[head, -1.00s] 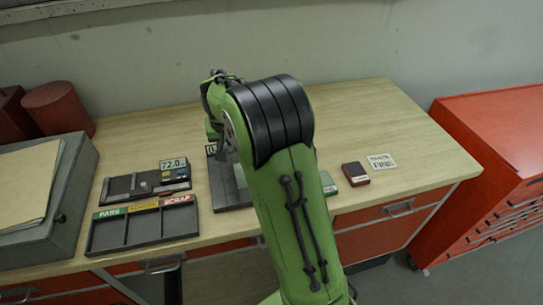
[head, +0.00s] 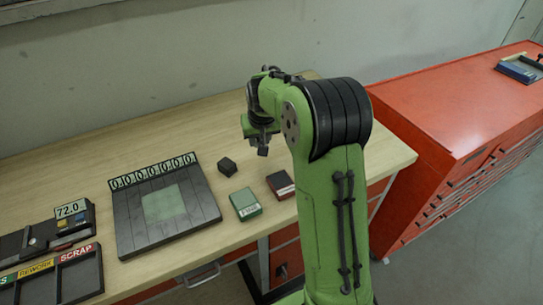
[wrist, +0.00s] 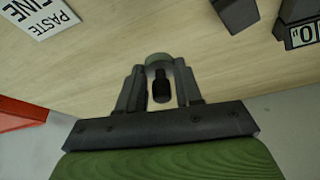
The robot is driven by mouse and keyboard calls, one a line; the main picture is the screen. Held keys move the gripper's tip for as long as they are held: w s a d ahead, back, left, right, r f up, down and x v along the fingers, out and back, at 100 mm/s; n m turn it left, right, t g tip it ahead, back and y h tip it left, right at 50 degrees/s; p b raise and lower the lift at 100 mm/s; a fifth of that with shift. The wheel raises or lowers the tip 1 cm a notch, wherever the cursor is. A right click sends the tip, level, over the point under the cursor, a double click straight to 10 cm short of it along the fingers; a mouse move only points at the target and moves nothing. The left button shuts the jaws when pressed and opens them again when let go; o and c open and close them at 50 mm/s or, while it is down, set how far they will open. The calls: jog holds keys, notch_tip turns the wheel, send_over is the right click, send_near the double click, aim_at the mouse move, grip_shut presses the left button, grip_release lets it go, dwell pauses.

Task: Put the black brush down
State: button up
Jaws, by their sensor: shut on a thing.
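My gripper (wrist: 160,88) is shut on the black brush (wrist: 161,86), a small dark piece between the two fingers in the wrist view. A pale grey-green rounded part shows at the fingertips, and I cannot tell what it belongs to. In the head view my gripper (head: 262,148) hangs over the back right part of the wooden bench (head: 100,155), just right of a small black block (head: 227,167). The brush cannot be made out clearly in the head view. I cannot tell whether it touches the bench.
A green box (head: 245,204) and a dark red box (head: 281,185) lie near the bench's front edge. A dark plate (head: 127,220) with a number strip and a sorting tray (head: 85,275) are left. A "PASTE FINE" card (wrist: 50,15) lies nearby. A red cabinet (head: 440,125) stands right.

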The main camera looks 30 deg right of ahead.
aim_at(260, 159)
notch_tip(260, 159, down, 7)
jog(key=shift+w+r+b, duration=0.1)
jog(key=shift+r+b, duration=0.05)
jog(key=shift+b, duration=0.25)
jog(key=shift+d, duration=0.1)
jog(key=o, duration=1)
jog(key=p+v, duration=0.2)
jog(key=v, duration=1.1)
jog(key=s+a+r+n, duration=0.1)
jog(key=s+a+r, duration=0.2)
jog(key=s, duration=0.4)
jog(key=s+a+r, duration=0.3)
jog(key=s, duration=0.5)
jog(key=s+a+f+n+t+y, duration=0.1)
jog(key=s+a, duration=0.2)
jog(key=s, duration=0.9)
jog(key=shift+f+n, duration=0.2)
jog(key=shift+n, duration=0.1)
